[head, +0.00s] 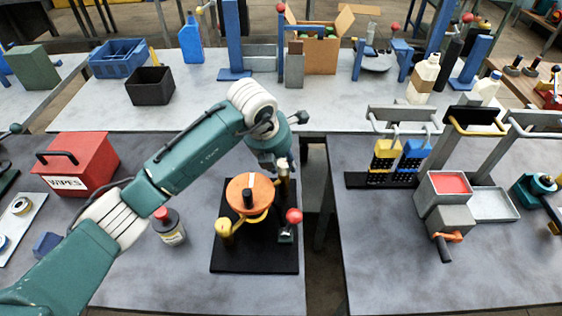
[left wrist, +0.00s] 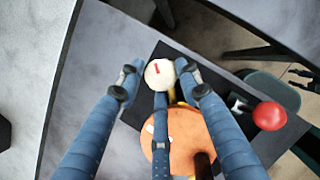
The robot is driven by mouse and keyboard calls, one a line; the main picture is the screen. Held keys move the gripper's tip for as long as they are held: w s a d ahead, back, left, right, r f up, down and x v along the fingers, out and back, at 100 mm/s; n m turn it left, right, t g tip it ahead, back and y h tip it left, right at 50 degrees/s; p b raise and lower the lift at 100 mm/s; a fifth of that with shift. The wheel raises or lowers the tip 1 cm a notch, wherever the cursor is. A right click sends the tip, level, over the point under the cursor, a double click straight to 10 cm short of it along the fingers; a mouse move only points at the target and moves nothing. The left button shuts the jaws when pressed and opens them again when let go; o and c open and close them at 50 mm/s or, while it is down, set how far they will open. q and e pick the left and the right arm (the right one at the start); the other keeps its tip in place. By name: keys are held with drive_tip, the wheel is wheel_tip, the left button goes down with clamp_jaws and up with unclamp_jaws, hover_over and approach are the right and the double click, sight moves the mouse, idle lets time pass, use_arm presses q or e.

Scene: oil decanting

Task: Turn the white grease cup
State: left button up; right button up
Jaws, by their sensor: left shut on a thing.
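The white grease cup (left wrist: 159,73) has a round pale top with a red mark in the left wrist view. It sits at the edge of the black base plate (head: 228,252), beside the orange round housing (head: 262,190). My left gripper (left wrist: 160,86) reaches down from above and is shut on the cup, with its blue fingers around it. In the head view the left gripper (head: 282,165) is at the far right of the housing and largely hides the cup. My right gripper is not in view.
A red ball knob (head: 293,216) and a yellow knob (head: 224,228) stand close to the housing. A bottle with a red cap (head: 169,228) and a red wipes box (head: 80,165) are to the left. A gap separates this table from the right one.

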use_arm(q)
drive_tip(key=m+b, duration=0.1)
drive_tip(key=b, duration=0.1)
drive_tip(key=m+h+b, duration=0.1)
drive_tip(key=m+b, duration=0.1)
drive_tip(key=b, duration=0.1)
drive_tip(key=m+g+b, duration=0.1)
drive_tip(key=m+b, duration=0.1)
drive_tip(key=shift+w+d+r, duration=0.1)
drive_tip(key=shift+w+r, duration=0.05)
drive_tip(key=shift+w, duration=0.2)
drive_tip(key=shift+r+m+g+h+b, duration=0.15)
drive_tip(key=shift+m+g+h+b, duration=0.45)
drive_tip(key=shift+m+b, duration=0.95)
drive_tip(key=shift+c, duration=0.2)
drive_tip(key=shift+m, duration=0.35)
drive_tip(key=shift+r, duration=0.1)
drive_tip(key=o, duration=1.1)
drive_tip(key=shift+d, duration=0.1)
drive_tip(key=shift+s+d, duration=0.1)
